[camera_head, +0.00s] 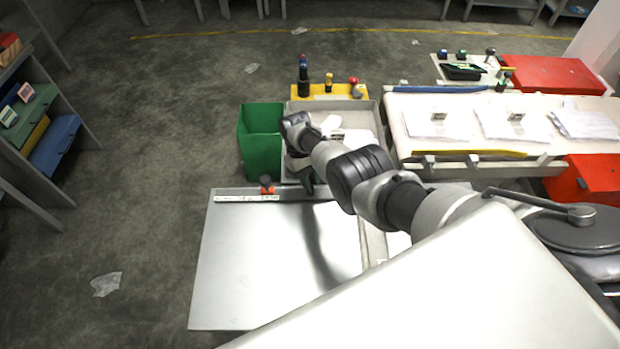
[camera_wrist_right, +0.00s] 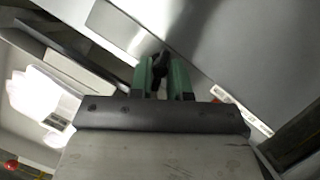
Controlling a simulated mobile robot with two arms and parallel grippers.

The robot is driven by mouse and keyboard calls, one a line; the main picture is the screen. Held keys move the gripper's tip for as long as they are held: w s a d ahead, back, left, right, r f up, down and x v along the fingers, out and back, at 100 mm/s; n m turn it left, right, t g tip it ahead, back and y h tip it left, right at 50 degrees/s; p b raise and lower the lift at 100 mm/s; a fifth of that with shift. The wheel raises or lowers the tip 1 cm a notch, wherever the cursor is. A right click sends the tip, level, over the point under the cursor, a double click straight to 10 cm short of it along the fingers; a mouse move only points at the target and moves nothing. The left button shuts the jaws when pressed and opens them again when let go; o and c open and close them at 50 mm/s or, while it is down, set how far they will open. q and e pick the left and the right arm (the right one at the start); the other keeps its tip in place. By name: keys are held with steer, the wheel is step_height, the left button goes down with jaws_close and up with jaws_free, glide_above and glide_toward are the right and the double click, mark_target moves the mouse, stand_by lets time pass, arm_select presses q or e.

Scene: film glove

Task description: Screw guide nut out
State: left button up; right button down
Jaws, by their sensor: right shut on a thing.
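My right gripper (camera_head: 306,182) is at the back edge of the grey metal plate (camera_head: 275,265), right of a small orange and black piece (camera_head: 267,186). In the right wrist view, the green fingers of my right gripper (camera_wrist_right: 162,80) are shut on a small dark piece (camera_wrist_right: 160,62), which looks like the guide nut. Its lower part and any thread are hidden. The metal plate also fills the upper right of that view (camera_wrist_right: 245,50). My left gripper is not in view.
A green bin (camera_head: 261,140) stands behind the plate at left, beside a grey tray (camera_head: 372,118) partly under my arm. A white ruler strip (camera_head: 235,198) runs along the plate's back edge. A table with white papers (camera_head: 437,122) is at right. The floor at left is mostly clear.

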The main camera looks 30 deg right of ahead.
steer(key=n, duration=0.2)
steer(key=n+h+p, duration=0.1)
steer(key=shift+s+a+n, duration=0.15)
steer(key=shift+s+n, duration=0.05)
steer(key=shift+n, duration=0.2)
steer(key=n+t+h+p, duration=0.1)
steer(key=n+h+p, duration=0.1)
steer(key=n, duration=0.2)
steer(key=shift+s+n, duration=0.1)
steer(key=shift+n, duration=0.2)
steer(key=n+t+p, duration=0.1)
steer(key=n, duration=0.1)
steer(key=n+p, duration=0.2)
steer(key=shift+s+a+t+h, duration=0.1)
steer(key=shift+t+h, duration=0.3)
steer(key=shift+s+f+n+t+p, duration=0.1)
steer(key=shift+n+t+p, duration=0.7)
steer(key=shift+n, duration=1.2)
steer(key=c, duration=1.9)
jaws_free()
steer(key=shift+o, duration=0.2)
steer(key=o, duration=0.8)
